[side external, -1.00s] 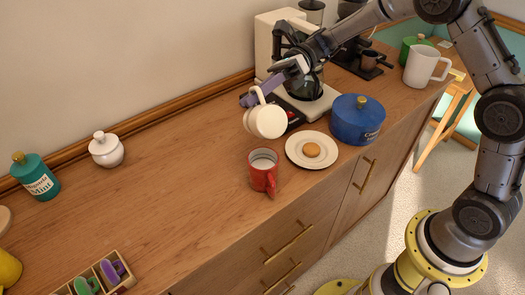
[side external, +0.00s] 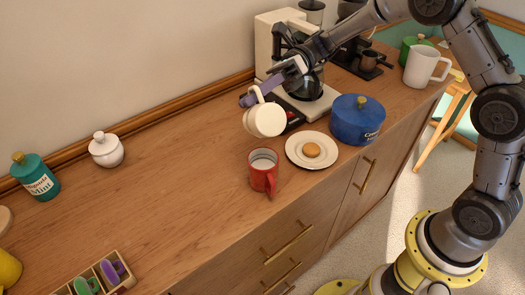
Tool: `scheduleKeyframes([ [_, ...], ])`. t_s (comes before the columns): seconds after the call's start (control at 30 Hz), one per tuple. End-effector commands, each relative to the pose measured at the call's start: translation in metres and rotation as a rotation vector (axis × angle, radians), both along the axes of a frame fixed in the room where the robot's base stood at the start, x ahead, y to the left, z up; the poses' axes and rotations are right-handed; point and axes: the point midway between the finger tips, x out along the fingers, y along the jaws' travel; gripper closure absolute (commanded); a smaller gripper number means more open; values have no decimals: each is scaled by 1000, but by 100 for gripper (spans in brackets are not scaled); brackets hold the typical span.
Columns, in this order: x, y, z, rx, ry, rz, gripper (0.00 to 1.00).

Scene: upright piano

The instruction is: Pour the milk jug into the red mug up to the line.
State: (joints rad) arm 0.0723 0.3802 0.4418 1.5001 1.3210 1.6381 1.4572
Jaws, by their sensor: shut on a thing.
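A white milk jug (side external: 265,120) hangs tilted in the air, held by its handle in my gripper (side external: 262,94). My gripper is shut on that handle. The red mug (side external: 262,172) stands upright on the wooden counter, below the jug and apart from it. White milk shows inside the mug. The line in the mug cannot be made out, so the level against it is unclear. No stream is visible between jug and mug. How much milk is in the jug is hidden.
A plate (side external: 292,155) with a biscuit (side external: 312,150) sits right of the mug, near the blue canister (side external: 357,118). A coffee maker (side external: 318,100) stands behind the jug. A white lidded pot (side external: 106,150) and teal jar (side external: 36,178) are at left. The counter left of the mug is clear.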

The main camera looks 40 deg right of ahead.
Motion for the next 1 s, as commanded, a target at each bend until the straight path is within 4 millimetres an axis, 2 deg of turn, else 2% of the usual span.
scheduleKeyframes([
  [1.0, 4, -1, -2, 13, 60, -1, 100],
])
